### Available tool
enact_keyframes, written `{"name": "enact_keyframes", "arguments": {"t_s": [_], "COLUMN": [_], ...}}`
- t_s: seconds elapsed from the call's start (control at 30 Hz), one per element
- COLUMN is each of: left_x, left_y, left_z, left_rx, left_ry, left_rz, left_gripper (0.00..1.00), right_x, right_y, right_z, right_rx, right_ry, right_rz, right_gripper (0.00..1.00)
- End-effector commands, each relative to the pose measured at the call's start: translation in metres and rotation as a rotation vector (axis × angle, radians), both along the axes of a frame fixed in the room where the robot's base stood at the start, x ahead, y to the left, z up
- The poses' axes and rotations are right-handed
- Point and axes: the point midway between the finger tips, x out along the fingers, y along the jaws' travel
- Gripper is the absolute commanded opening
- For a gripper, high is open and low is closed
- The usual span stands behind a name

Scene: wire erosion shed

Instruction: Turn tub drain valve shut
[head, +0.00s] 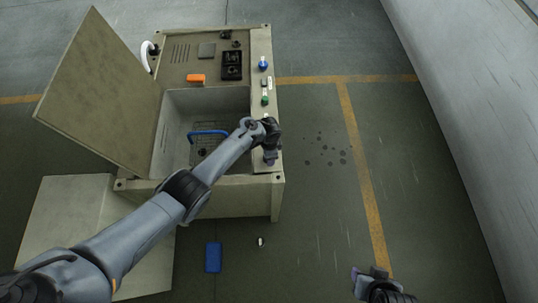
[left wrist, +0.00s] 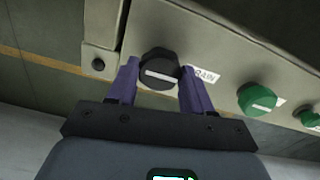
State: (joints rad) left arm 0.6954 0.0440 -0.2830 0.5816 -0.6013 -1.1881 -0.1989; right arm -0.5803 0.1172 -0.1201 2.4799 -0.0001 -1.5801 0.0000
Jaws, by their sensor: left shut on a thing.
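The drain valve is a black knob (left wrist: 160,69) with a white bar across it, on the machine's pale front panel. A label beside it reads "RAIN", its start hidden by a finger. My left gripper (left wrist: 155,85) has its two purple fingers on either side of the knob and is shut on it. The white bar lies nearly level in the left wrist view. In the head view my left gripper (head: 270,156) is at the near end of the tub's right rim and hides the knob. My right gripper (head: 368,274) is away at the lower right; its opening is unclear.
Green knobs (left wrist: 257,99) sit along the same panel; a blue knob (head: 263,65) is farther back. The open tub (head: 180,105) holds a wire basket with a blue handle (head: 208,132). Its lid (head: 105,90) stands open. A blue object (head: 213,257) lies on the floor.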

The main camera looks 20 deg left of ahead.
Motion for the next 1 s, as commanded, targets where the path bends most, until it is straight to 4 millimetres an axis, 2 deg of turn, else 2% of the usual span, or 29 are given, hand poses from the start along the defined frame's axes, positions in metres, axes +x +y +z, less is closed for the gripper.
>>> {"name": "enact_keyframes", "arguments": {"t_s": [0.53, 0.57, 0.7, 1.0], "left_x": [0.0001, 0.0001, 0.0001, 0.0], "left_y": [-0.0002, -0.0002, -0.0002, -0.0002], "left_z": [0.0001, 0.0001, 0.0001, 0.0009], "left_rx": [-0.001, -0.001, -0.001, -0.001], "left_ry": [-0.001, -0.001, -0.001, -0.001], "left_rz": [-0.027, -0.027, -0.026, -0.024], "left_gripper": [0.2, 0.53, 0.75, 0.76], "right_x": [-0.0001, -0.0001, -0.0001, 0.0], "right_y": [-0.0018, -0.0017, -0.0011, 0.0004], "right_z": [-0.0003, -0.0003, -0.0003, 0.0004], "right_rx": [-0.007, -0.007, -0.004, 0.002], "right_ry": [0.0, 0.0, 0.0, 0.0], "right_rz": [0.005, 0.005, 0.003, -0.002], "right_gripper": [0.43, 0.43, 0.43, 0.43]}}
